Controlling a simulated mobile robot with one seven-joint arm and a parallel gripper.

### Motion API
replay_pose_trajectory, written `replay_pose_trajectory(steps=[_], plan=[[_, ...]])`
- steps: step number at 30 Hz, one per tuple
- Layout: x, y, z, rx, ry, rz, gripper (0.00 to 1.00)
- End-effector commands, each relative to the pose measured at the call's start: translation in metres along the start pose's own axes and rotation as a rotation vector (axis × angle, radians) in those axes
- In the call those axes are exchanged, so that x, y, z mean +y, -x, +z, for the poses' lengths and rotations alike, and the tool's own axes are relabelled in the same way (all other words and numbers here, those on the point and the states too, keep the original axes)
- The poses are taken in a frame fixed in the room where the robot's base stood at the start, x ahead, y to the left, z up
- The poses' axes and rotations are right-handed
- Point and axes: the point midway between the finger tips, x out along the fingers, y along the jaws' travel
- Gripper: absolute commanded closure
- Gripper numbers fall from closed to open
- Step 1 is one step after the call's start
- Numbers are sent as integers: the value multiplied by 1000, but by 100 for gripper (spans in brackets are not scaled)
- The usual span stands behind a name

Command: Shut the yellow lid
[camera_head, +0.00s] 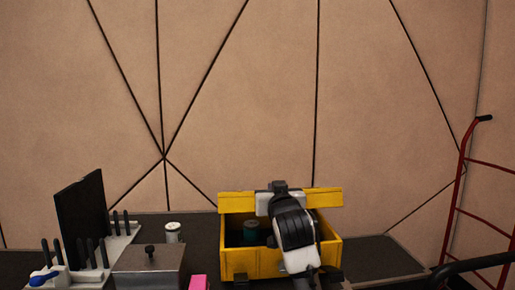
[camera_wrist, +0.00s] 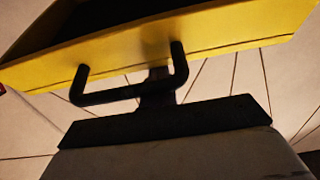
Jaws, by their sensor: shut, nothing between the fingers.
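The yellow box (camera_head: 236,262) stands on the dark counter with its top open. Its yellow lid (camera_head: 325,197) is raised at the back and shows as a band above the opening. In the wrist view, a yellow panel (camera_wrist: 225,35) with a black U-shaped handle (camera_wrist: 110,96) fills the top; I take it to be the lid. My gripper (camera_head: 279,187) reaches over the box to the lid and hides part of both. In the wrist view, my gripper (camera_wrist: 156,76) is shut and empty, with its fingers by the handle. I cannot tell whether they touch it.
A dark green cylinder (camera_head: 250,232) is inside the box. To the left are a grey metal box (camera_head: 148,268) with a black knob, a white spool (camera_head: 172,232), a pink block (camera_head: 198,283) and a rack (camera_head: 122,243) with black pegs. A red hand truck (camera_head: 458,190) stands at right.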

Motion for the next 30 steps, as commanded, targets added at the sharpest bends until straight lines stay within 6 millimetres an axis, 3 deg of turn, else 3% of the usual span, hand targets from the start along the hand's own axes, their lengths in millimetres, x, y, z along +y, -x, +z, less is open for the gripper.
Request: replay_pose_trajectory(steps=[1,12,21,30], plan=[[-1,4,24,30,-4,-1,100],[-1,28,77,255,-4,-1,100],[0,35,100,255,-1,-1,100],[0,35,107,248,-2,-1,100]])
